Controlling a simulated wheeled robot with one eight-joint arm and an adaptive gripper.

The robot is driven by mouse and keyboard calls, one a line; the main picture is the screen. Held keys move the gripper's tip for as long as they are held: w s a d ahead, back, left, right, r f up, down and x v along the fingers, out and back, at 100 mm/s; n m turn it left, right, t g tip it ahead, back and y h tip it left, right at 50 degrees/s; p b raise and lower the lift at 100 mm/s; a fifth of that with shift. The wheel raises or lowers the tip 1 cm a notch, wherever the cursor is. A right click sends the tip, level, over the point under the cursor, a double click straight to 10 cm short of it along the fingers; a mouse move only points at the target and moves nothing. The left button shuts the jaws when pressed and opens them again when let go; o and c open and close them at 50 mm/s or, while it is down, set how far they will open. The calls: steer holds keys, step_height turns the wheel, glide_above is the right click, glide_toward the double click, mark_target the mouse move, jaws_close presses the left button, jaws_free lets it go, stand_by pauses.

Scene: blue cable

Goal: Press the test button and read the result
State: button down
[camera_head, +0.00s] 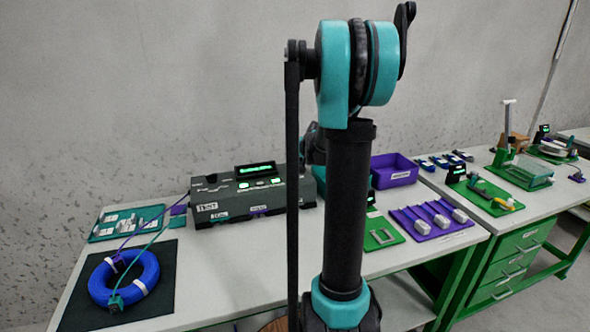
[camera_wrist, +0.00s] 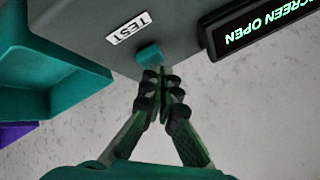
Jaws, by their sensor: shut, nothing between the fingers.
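The grey tester box (camera_head: 235,200) stands at the back of the bench, with a lit green display (camera_head: 255,169) on top. In the wrist view, a TEST label (camera_wrist: 129,28) is on the box (camera_wrist: 90,15), beside a teal button (camera_wrist: 150,53). The dark display (camera_wrist: 265,28) there shows green text, "SCREEN OPEN". My gripper (camera_wrist: 161,74) is shut and empty, its fingertips right at the button; I cannot tell whether they touch or press it. The blue cable coil (camera_head: 100,284) lies on a dark mat at the left, with leads running to the tester. My arm hides my gripper in the head view.
A teal tray (camera_head: 99,235) with parts lies behind the coil. A purple bin (camera_head: 394,170) and a purple tray (camera_head: 430,232) are right of my arm. In the wrist view, a teal bin (camera_wrist: 75,85) is left of my fingers. The bench front is clear.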

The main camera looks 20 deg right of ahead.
mark_target(296, 169)
steer(key=shift+r, duration=0.5)
steer(key=shift+r, duration=2.5)
steer(key=s+a+f+n+g, duration=0.1)
steer(key=s+a+f, duration=0.3)
steer(key=s, duration=0.5)
steer(key=s+a+f+n+g, duration=0.1)
steer(key=s+a+f+n, duration=0.2)
steer(key=s, duration=0.6)
steer(key=s+a+f+n+g, duration=0.2)
steer(key=s+a+f, duration=0.4)
steer(key=s, duration=0.3)
steer(key=shift+s+f, duration=0.15)
steer(key=shift+s, duration=0.25)
steer(key=s+f, duration=0.1)
steer(key=s, duration=0.2)
steer(key=s+f+n, duration=0.1)
steer(key=s+f, duration=0.1)
steer(key=s+f+n+g, duration=0.1)
steer(key=s, duration=0.2)
steer(key=shift+s+a+f+h, duration=0.25)
steer(key=shift+s+h, duration=0.1)
steer(key=shift+h, duration=0.05)
